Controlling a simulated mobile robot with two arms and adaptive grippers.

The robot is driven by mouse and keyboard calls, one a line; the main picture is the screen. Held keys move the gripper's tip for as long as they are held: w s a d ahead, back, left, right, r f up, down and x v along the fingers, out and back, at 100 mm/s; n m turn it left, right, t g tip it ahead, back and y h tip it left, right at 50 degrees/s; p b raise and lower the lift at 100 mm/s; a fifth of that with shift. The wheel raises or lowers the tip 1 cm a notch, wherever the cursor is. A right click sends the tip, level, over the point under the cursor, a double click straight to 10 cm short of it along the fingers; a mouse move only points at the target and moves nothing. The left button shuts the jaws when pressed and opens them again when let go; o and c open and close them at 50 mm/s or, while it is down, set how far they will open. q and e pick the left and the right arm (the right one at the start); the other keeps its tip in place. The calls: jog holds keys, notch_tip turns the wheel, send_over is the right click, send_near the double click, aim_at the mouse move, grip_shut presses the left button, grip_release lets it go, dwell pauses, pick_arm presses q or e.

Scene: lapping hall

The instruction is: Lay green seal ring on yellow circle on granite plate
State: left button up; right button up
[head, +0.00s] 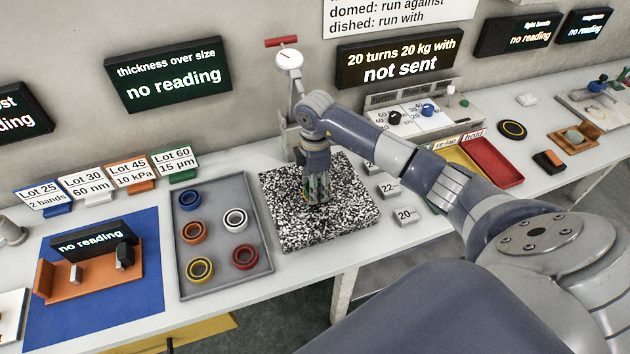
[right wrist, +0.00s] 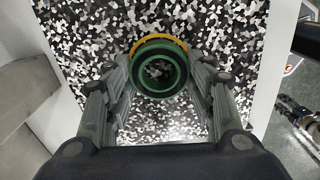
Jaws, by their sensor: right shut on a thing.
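The green seal ring (right wrist: 159,88) is between the fingers of my right gripper (right wrist: 158,95), which is shut on it, in the right wrist view. Part of the yellow circle (right wrist: 158,40) shows as an arc just beyond the ring; the rest is hidden behind the ring. The speckled black and white granite plate (head: 345,220) lies on the bench in the head view. My right gripper (head: 318,190) points down over the middle of the plate there. Whether the ring touches the plate, I cannot tell. My left gripper is in neither view.
Left of the plate, a grey tray (head: 217,272) holds blue, orange, white, yellow and red rings. Small numbered blocks (head: 405,215) stand right of the plate. A post with a red handle (head: 290,60) rises behind it. A red tray (head: 495,163) lies further right.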

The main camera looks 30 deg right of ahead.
jog(key=o, duration=1.1)
jog(key=shift+f, duration=0.1)
jog(key=shift+r, duration=0.25)
jog(key=shift+w+r, duration=0.1)
jog(key=shift+r, duration=0.25)
notch_tip(320, 180, up, 11)
jog(key=b, duration=0.2)
jog(key=shift+b, duration=0.4)
jog(key=shift+a, duration=0.1)
